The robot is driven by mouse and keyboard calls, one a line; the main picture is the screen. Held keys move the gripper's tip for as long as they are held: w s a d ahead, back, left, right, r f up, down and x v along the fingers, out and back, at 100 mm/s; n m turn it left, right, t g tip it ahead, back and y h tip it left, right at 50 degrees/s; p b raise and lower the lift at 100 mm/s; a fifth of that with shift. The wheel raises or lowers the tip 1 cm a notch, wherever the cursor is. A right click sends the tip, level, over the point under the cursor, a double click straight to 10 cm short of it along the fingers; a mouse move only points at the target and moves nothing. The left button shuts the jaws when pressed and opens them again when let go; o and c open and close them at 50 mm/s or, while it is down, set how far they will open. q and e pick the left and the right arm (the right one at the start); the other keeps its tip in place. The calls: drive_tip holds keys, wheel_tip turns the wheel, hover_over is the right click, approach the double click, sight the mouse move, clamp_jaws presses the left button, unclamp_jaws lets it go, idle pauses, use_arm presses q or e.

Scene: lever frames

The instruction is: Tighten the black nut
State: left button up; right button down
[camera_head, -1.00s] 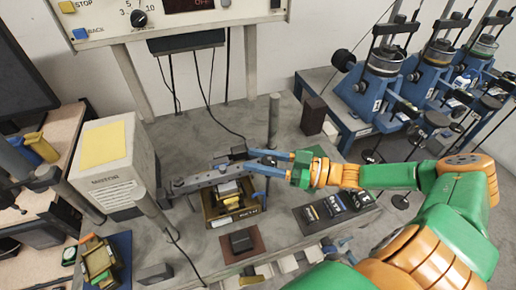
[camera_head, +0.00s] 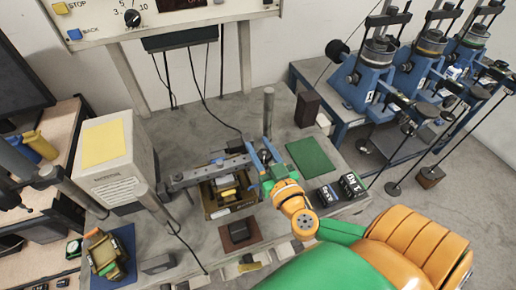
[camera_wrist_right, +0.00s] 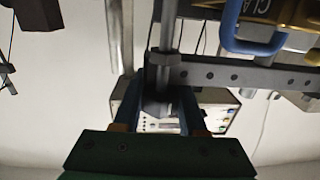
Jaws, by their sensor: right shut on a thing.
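My right gripper (camera_head: 262,152) has blue fingers and sits at the right end of the perforated grey bar (camera_head: 205,172), beside an upright grey post (camera_head: 268,112). In the right wrist view, the fingers (camera_wrist_right: 160,108) are closed around a dark hexagonal nut (camera_wrist_right: 156,106), which sits around an upright rod (camera_wrist_right: 163,62) beside the bar (camera_wrist_right: 225,77). In the head view the fingers hide the nut. I cannot tell how far the nut is turned.
A brass-coloured box (camera_head: 222,206) stands under the bar. A green mat (camera_head: 313,158), a dark block (camera_head: 306,109) and black weights (camera_head: 352,186) lie to the right. A white box (camera_head: 110,160) is at the left. Blue lever machines (camera_head: 365,75) stand behind right.

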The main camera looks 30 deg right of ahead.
sight(265, 162)
drive_tip(key=shift+s+d+r+m+g+h, duration=0.15)
drive_tip(key=shift+m+g+h, duration=0.3)
drive_tip(key=shift+m+h, duration=0.6)
drive_tip(key=shift+w+d+m+g+h, duration=0.15)
drive_tip(key=shift+m+g+h, duration=0.35)
drive_tip(key=shift+h, duration=0.95)
drive_tip(key=shift+s+d+m+h, duration=0.1)
drive_tip(key=shift+m+h, duration=0.25)
drive_tip(key=shift+h, duration=0.05)
drive_tip(key=shift+c, duration=2.3)
unclamp_jaws()
drive_tip(key=b+v, duration=0.1)
drive_tip(key=v, duration=0.5)
drive_tip(key=shift+s+b, duration=0.2)
drive_tip(key=shift+b, duration=0.15)
drive_tip(key=shift+s+a, duration=0.25)
drive_tip(key=shift+s, duration=0.1)
drive_tip(key=shift+w+d, duration=0.1)
drive_tip(key=shift+w, duration=0.05)
